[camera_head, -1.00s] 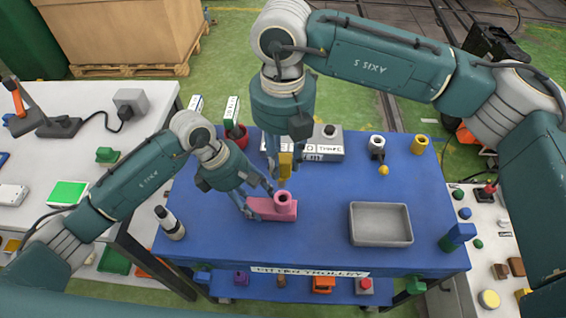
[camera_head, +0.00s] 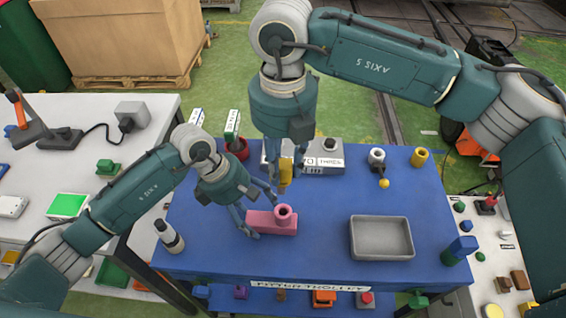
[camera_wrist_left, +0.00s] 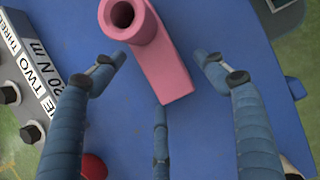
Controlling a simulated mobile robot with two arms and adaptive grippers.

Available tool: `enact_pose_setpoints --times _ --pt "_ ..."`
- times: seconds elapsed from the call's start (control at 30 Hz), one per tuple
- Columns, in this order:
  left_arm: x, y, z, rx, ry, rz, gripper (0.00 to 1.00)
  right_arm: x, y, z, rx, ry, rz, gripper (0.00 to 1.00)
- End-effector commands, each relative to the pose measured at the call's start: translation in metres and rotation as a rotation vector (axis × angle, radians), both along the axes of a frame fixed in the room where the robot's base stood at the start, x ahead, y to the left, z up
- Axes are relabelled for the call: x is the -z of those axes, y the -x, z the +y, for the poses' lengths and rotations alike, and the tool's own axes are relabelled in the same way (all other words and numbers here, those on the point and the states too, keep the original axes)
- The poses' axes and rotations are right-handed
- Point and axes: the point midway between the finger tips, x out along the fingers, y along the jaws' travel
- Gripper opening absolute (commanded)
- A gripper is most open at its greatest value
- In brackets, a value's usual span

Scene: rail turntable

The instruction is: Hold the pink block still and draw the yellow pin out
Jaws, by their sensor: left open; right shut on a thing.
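The pink block (camera_head: 262,222) lies on the blue trolley top, its round collar (camera_head: 284,214) upward. The left wrist view also shows the block (camera_wrist_left: 162,65), with a dark, empty-looking hole in the collar. The yellow pin (camera_head: 285,173) is clear of the block, in the air above the collar. My right gripper (camera_head: 287,178) is shut on the pin. My left gripper (camera_head: 266,221) is open around the block's plain end. In the left wrist view its fingers (camera_wrist_left: 163,64) stand on both sides with gaps, and a third finger is near the block's end.
A grey tray (camera_head: 381,256) stands to the right on the blue trolley (camera_head: 320,226). A black-and-white cylinder (camera_head: 170,238) stands at the left edge.

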Motion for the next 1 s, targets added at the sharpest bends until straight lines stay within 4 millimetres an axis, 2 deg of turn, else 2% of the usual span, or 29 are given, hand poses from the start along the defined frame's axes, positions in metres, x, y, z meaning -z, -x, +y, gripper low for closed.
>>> enact_pose_setpoints --times 0.17,0.4,0.6,0.7,1.0 --pt "-0.020 -0.002 0.009 -0.001 -0.001 -0.006 0.73 0.000 0.000 0.000 0.000 -0.001 0.000 0.00" --pt "-0.067 -0.003 0.029 -0.001 -0.001 -0.006 0.73 0.000 0.000 0.000 0.000 -0.001 0.000 0.00" --pt "-0.097 -0.002 0.041 -0.001 -0.002 -0.003 0.73 0.000 0.000 0.000 0.000 -0.001 -0.001 0.00" --pt "-0.106 -0.002 0.045 -0.001 -0.001 -0.003 0.73 0.000 0.000 0.000 0.000 -0.001 -0.001 0.00" --pt "-0.115 -0.002 0.046 -0.001 -0.001 -0.001 0.73 -0.006 0.000 0.000 0.000 -0.001 -0.001 0.00"
